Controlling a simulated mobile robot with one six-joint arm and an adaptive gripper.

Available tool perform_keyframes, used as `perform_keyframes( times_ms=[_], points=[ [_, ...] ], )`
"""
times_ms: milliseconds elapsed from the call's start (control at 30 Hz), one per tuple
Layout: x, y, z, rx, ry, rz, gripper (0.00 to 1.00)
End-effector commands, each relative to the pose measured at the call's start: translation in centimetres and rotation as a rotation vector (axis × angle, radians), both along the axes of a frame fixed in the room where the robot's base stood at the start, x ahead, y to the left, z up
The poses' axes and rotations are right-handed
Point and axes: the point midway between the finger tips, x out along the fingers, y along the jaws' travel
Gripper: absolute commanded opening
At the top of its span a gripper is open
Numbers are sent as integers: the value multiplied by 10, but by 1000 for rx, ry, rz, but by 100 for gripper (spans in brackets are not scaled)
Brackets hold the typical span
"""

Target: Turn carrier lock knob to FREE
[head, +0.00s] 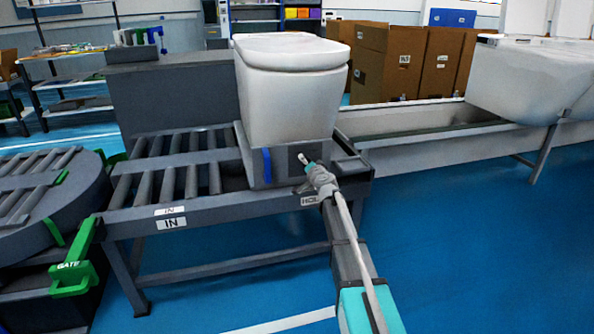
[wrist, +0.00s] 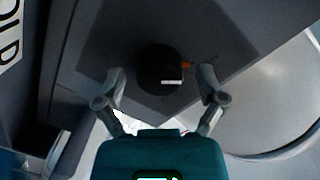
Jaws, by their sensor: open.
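The carrier lock knob (wrist: 160,70) is a round black knob on a dark plate, with a white bar mark on it and a small orange mark beside it at the right in the wrist view. My gripper (wrist: 162,77) is open, with one finger to each side of the knob and visible gaps between. Whether the fingertips reach past the knob's face I cannot tell. In the head view my gripper (head: 311,166) is at the dark front panel of the grey carrier (head: 258,178) and hides the knob. A white toilet (head: 291,95) sits on the carrier.
The carrier stands on a roller conveyor (head: 170,165) with IN and HOLD labels on its rail. A blue upright strip (head: 267,165) is left of my gripper. A green GATE handle (head: 75,275) juts out at front left. Blue floor is clear at right.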

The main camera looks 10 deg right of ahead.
Motion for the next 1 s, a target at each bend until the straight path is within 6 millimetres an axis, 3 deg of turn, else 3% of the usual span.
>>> perform_keyframes(
  times_ms=[1000],
  points=[
    [0, -1, -2, 845, 104, 0, 89]
  ],
)
